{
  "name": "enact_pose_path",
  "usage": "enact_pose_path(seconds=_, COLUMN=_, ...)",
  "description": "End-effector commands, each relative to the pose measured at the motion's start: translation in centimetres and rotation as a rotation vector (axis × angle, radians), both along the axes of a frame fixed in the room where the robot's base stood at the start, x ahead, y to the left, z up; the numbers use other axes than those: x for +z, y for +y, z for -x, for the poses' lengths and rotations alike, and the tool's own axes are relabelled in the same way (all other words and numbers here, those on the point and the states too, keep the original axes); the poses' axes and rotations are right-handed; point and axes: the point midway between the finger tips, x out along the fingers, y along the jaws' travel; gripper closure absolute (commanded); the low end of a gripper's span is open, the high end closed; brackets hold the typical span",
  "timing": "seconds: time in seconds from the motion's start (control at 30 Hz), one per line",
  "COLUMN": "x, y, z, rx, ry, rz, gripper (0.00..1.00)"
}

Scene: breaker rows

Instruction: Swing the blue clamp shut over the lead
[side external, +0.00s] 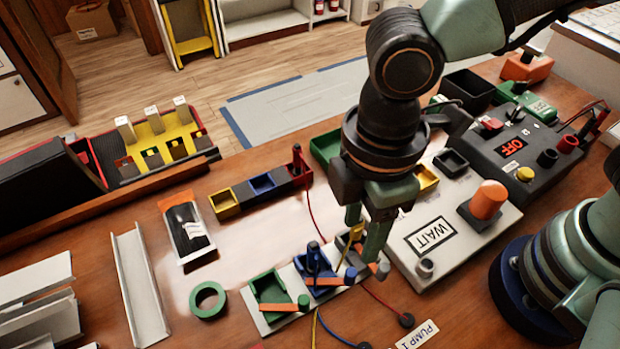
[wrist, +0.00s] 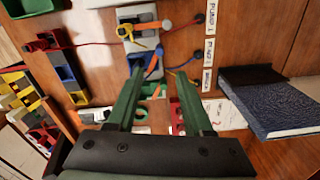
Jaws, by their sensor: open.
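The blue clamp (side external: 322,284) sits in the middle of a pale strip, between a green clamp (side external: 270,288) and a grey one. A dark blue post stands up at its back, and an orange bar lies along its front. In the wrist view the blue clamp (wrist: 138,62) is just beyond my left fingertip. A yellow lead (side external: 328,300) runs over the strip near the blue clamp; I cannot tell whether it lies inside. My gripper (side external: 364,238) is open and empty, low over the strip's grey end in the side view. Its fingertips (wrist: 158,73) show apart; contact is unclear.
A WAIT panel (side external: 430,236) with an orange knob stands right of my gripper. A red-blue-yellow bin row (side external: 262,184) lies behind. Green tape (side external: 208,299) is at left. A blue book (wrist: 275,102) lies right in the wrist view. Loose wires cross the table's front.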

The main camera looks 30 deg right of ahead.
Motion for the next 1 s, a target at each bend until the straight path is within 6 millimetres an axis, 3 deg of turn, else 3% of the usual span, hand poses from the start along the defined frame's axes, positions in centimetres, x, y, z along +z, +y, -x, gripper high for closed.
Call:
enact_pose_path(seconds=0.53, x=-9.3, y=-0.2, z=0.0, rx=-0.005, ry=0.002, rz=0.003, gripper=0.49)
enact_pose_path(seconds=0.73, x=-10.9, y=-0.1, z=0.0, rx=-0.006, ry=0.000, rz=0.000, gripper=0.49)
enact_pose_path(seconds=1.0, x=-11.4, y=-0.1, z=-0.1, rx=-0.006, ry=-0.001, rz=-0.002, gripper=0.49)
